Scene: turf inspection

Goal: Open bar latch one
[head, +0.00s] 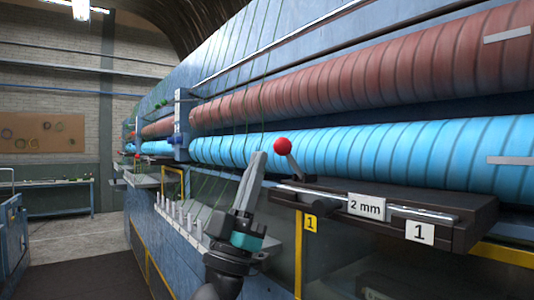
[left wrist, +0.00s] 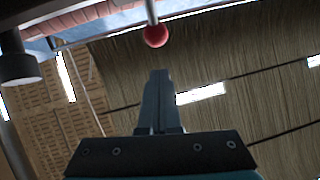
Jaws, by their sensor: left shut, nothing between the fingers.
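The bar latch one is a dark bar housing (head: 380,205) with a light rod, a "2 mm" label and a "1" plate (head: 419,232). Its lever ends in a red ball knob (head: 282,146), which stands up at the left end of the bar. The red knob (left wrist: 156,36) also shows in the left wrist view, beyond the fingertips. My left gripper (head: 259,156) points up just left of the knob in the head view, apart from it. Its fingers (left wrist: 158,75) are shut with nothing between them. My right gripper is not in view.
A blue roller (head: 370,148) and a red roller (head: 370,75) run along the machine behind the latch. A yellow "1" tag (head: 310,223) hangs below the bar. A row of white pegs (head: 181,222) stands left of my left gripper. The floor aisle at left is clear.

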